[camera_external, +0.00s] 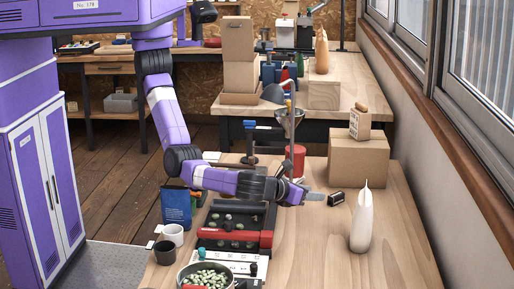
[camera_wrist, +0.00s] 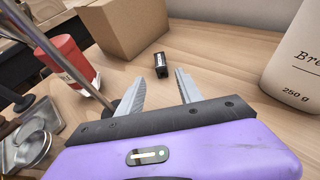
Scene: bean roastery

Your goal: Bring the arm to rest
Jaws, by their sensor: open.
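My purple arm reaches down from the upper left and across the front table (camera_external: 315,245) in the external view. My gripper (camera_external: 318,195) is at its end, low over the table, pointing right. In the wrist view my gripper (camera_wrist: 163,86) has its two grey fingers apart with nothing between them.
A white pouch (camera_external: 361,222) stands to the right. A cardboard box (camera_external: 358,160) with a small carton on top is behind. A red canister (camera_external: 295,160) and metal pole stand close behind my gripper. A pan of beans (camera_external: 207,277) and cups are front left. The right front table is clear.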

